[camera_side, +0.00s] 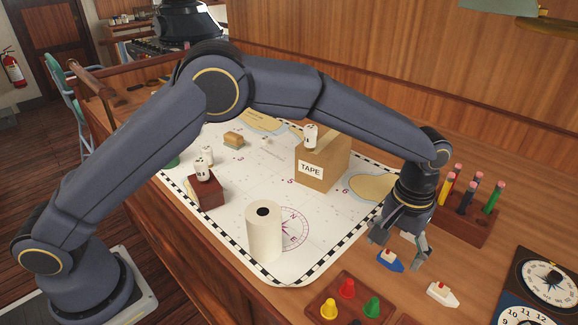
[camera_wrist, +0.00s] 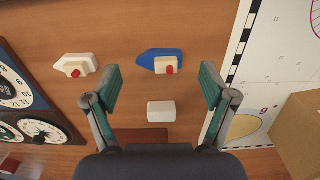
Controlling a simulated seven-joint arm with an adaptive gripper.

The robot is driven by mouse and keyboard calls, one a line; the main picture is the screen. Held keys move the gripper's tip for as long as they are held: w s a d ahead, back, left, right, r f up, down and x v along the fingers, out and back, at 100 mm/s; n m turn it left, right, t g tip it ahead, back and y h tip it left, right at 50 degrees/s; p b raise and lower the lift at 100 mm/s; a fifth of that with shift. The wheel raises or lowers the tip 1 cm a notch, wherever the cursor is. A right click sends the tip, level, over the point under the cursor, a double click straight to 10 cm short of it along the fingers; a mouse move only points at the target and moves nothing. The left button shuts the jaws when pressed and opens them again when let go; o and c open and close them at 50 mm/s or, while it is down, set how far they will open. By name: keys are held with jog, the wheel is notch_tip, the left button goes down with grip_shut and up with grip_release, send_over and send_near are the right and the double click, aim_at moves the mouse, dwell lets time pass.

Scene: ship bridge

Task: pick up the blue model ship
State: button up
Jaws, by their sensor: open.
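The blue model ship (camera_side: 390,261) lies on the wooden desk, with a white cabin and a red funnel. In the wrist view, the blue ship (camera_wrist: 148,60) is at the upper middle, ahead of the fingertips and roughly between their lines. My gripper (camera_side: 399,250) is open and empty, pointing down just above the desk, close to the blue ship. In the wrist view, my gripper's (camera_wrist: 160,82) two fingers are spread wide. A white model ship (camera_side: 442,294) lies to the right; it also shows in the wrist view (camera_wrist: 77,66), left of the blue one.
A white block (camera_wrist: 161,111) sits between the fingers in the wrist view. A pencil holder (camera_side: 459,225), a tray of coloured pieces (camera_side: 328,302) and dials (camera_side: 546,275) surround the spot. The tape box (camera_side: 318,180) and paper roll (camera_side: 264,236) stand on the chart.

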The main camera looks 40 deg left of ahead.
aim_at(392, 259)
jog(key=shift+f, duration=1.4)
jog(key=c, duration=0.9)
